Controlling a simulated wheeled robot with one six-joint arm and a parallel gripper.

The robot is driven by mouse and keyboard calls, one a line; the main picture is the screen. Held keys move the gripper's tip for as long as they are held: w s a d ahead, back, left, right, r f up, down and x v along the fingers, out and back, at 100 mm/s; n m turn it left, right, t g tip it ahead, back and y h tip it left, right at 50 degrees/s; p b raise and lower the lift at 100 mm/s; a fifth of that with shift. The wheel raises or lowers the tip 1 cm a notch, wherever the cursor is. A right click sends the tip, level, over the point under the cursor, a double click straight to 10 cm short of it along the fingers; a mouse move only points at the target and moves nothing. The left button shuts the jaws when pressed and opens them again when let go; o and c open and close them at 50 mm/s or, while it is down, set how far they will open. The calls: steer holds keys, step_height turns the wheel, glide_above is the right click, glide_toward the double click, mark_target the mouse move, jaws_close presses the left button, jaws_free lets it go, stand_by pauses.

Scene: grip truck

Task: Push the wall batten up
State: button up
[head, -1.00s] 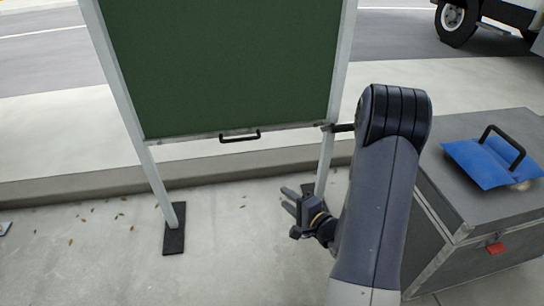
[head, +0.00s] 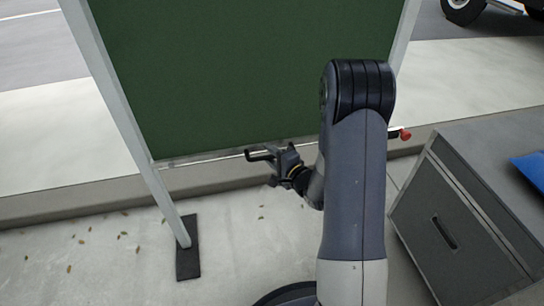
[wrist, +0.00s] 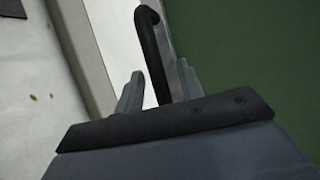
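The green wall panel (head: 240,70) hangs between two pale posts, and a light batten (head: 205,158) runs along its bottom edge. A black bar handle (head: 259,153) sticks out from the batten; it also shows in the wrist view (wrist: 152,50). My gripper (head: 273,160) is at the handle. In the wrist view my gripper's two fingers (wrist: 158,88) stand apart, with the handle bar between them and a gap beside the left finger. My arm hides the right part of the batten.
A red-tipped black piece (head: 404,134) sticks out near the right post. The left post (head: 135,135) stands on a dark foot (head: 188,250). A grey case (head: 450,225) with a blue item (head: 530,168) on top is at right. A curb runs behind.

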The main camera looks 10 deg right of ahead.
jaws_close()
stand_by(0.3)
